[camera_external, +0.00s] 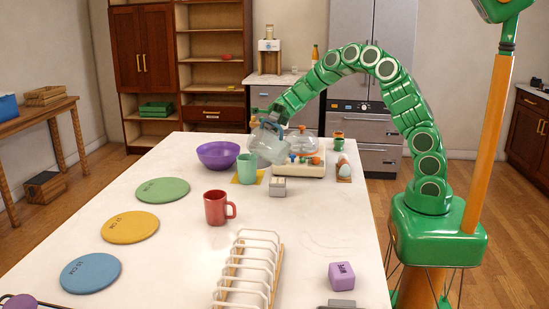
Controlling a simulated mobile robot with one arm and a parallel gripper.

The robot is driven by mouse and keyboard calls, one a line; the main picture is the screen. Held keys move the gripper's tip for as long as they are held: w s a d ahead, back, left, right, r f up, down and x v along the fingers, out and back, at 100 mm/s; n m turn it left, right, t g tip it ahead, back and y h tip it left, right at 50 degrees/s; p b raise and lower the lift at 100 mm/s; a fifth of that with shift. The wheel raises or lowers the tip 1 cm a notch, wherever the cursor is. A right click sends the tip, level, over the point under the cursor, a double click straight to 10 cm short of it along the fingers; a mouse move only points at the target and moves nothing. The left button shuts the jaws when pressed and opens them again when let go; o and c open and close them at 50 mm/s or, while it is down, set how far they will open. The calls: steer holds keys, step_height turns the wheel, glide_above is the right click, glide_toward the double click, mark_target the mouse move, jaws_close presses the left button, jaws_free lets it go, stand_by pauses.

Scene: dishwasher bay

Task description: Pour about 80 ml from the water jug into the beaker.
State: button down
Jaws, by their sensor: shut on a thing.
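The clear water jug (266,146) is held in the air at the far part of the table, tilted, with its blue-grey handle near my gripper. My gripper (268,119) is shut on the jug, at the end of my green arm reaching over from the right. A teal cup-shaped vessel (247,170), which seems to be the beaker, stands upright on a yellow mat (236,180), just below and left of the jug. I cannot make out a water stream or the level in the vessel.
A purple bowl (218,155) is left of the jug. A cream tray (311,168) with small colourful items and an egg holder (343,172) are to the right. A small grey box (277,187) and a red mug (216,207) stand nearer. A white rack (248,269) is in front.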

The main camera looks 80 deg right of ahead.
mark_target(279, 127)
steer(key=shift+w+d+r, duration=0.15)
steer(key=shift+w+d, duration=0.05)
steer(key=shift+w, duration=0.2)
steer(key=s, duration=0.1)
steer(key=s+a+f+n, duration=0.1)
steer(key=s+n+h, duration=0.1)
steer(key=shift+s+a+f, duration=0.1)
steer(key=shift+a+f, duration=0.25)
steer(key=shift+f, duration=0.05)
steer(key=shift+s+a+f+n+h, duration=0.1)
steer(key=shift+s+a+n+h, duration=0.2)
steer(key=shift+s+n, duration=0.3)
steer(key=shift+s+a+n+h, duration=0.2)
steer(key=shift+s+n+h, duration=0.15)
steer(key=shift+n, duration=0.35)
steer(key=shift+s, duration=0.1)
stand_by(0.8)
steer(key=shift+s+a+f+n+h, duration=0.15)
steer(key=shift+s+a+n+h, duration=0.2)
steer(key=shift+s+n, duration=0.3)
steer(key=s+a+f+n+t+h, duration=0.2)
steer(key=s+a+f+n, duration=0.1)
steer(key=s+f+n, duration=0.2)
steer(key=shift+s+a+f+t+h, duration=0.15)
steer(key=shift+s+f+t+h, duration=0.25)
steer(key=shift+s, duration=0.2)
steer(key=shift+n, duration=0.35)
